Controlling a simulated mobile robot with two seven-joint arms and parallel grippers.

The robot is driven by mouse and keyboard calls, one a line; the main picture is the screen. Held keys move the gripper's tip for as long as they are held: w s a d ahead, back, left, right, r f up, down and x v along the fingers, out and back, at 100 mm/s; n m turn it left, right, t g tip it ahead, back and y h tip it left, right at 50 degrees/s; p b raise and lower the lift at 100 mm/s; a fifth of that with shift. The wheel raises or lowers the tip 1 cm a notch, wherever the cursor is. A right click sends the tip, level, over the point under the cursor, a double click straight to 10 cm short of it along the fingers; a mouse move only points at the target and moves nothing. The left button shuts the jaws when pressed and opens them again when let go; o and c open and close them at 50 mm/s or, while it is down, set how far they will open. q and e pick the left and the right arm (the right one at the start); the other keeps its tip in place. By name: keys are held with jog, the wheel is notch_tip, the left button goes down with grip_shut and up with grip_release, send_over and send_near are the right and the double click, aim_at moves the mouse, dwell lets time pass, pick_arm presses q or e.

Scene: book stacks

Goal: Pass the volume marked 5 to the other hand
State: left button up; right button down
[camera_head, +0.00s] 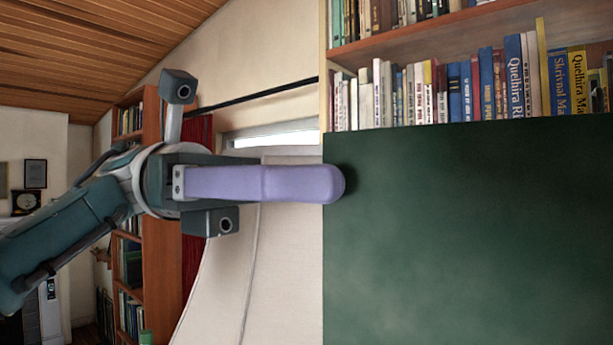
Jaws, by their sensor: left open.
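My left gripper (335,185) reaches in from the left and points right. Its purple finger is seen side-on, so the second finger is hidden behind it. It is open, with no volume visible in it. Its tip overlaps the left edge of a large plain dark green surface (470,240), with a dark shadow beside the tip; I cannot tell whether they touch or whether this surface is a book cover or a panel. No mark 5 is legible on any volume. My right gripper is out of view.
A shelf of upright books (460,88) runs above the green surface, with another row higher up. A wooden bookcase (152,250) stands behind my left arm. A clock (25,202) is at the far left. A pale sloping surface (285,285) lies below the gripper.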

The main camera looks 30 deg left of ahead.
aim_at(469, 178)
pick_arm(q)
jog(key=d, duration=0.8)
jog(key=shift+s, duration=0.4)
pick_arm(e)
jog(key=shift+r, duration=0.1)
pick_arm(q)
jog(key=c, duration=1.1)
grip_shut()
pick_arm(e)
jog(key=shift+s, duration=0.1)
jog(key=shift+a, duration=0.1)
pick_arm(q)
jog(key=shift+r, duration=0.1)
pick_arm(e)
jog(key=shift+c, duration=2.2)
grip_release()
